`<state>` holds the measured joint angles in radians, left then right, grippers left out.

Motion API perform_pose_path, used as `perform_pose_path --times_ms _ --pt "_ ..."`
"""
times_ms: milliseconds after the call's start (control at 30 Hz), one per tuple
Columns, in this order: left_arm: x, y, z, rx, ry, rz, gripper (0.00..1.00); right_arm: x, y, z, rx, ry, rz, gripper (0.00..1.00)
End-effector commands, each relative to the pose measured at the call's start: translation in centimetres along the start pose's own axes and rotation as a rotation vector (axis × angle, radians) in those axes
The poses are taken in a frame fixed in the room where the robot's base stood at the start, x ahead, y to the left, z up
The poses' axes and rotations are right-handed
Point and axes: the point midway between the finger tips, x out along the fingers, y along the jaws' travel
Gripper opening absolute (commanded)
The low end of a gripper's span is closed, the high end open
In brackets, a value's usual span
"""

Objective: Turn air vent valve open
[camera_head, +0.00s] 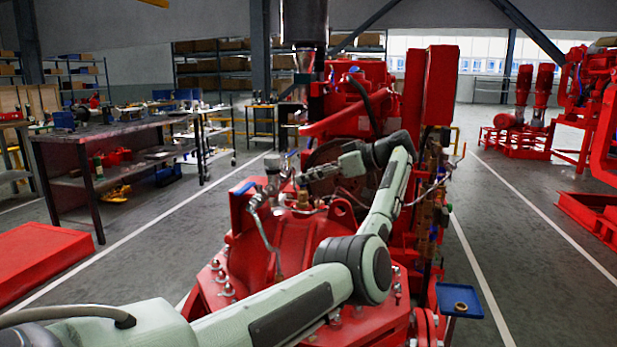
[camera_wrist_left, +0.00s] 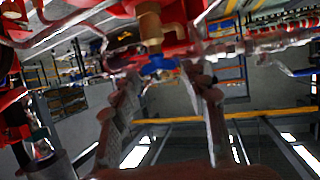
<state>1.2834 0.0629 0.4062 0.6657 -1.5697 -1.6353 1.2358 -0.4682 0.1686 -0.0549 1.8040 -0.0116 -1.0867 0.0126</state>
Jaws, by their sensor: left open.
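The air vent valve shows in the left wrist view as a brass body (camera_wrist_left: 150,25) with a small blue handle (camera_wrist_left: 158,66) below it. In the head view I cannot clearly pick out the blue handle; a brass fitting (camera_head: 303,200) stands on the red pump casing near my gripper. My left gripper (camera_head: 305,174) reaches in over the casing and points left. In the left wrist view its two fingers (camera_wrist_left: 165,88) are spread, with the blue handle in line with the gap near their tips. I cannot tell whether they touch it. My right gripper is not in view.
Metal pipes (camera_head: 265,235) rise from the red pump casing (camera_head: 325,235) close to my gripper. The red engine frame (camera_head: 440,85) stands behind. A workbench (camera_head: 110,135) is at the left. A small blue tray (camera_head: 459,301) sits at the right. Open floor lies on both sides.

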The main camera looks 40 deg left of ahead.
Motion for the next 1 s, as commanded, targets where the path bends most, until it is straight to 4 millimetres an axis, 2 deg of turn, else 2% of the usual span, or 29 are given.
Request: perform_pose_path --times_ms 300,500,633,900,1000 --pt "-6.8 0.1 0.0 0.001 0.000 0.004 0.45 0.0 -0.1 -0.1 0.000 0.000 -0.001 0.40" --pt "-9.8 0.0 0.0 0.002 -0.001 0.002 0.45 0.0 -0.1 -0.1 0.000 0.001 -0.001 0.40" --pt "-10.7 0.0 0.0 0.000 -0.001 0.001 0.45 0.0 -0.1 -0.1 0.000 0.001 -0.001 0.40" --pt "-10.8 0.0 0.0 0.000 -0.001 0.000 0.45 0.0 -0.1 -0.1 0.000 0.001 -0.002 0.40" --pt "-10.9 0.0 0.0 0.007 -0.005 0.002 0.34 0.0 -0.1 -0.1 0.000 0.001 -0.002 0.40"
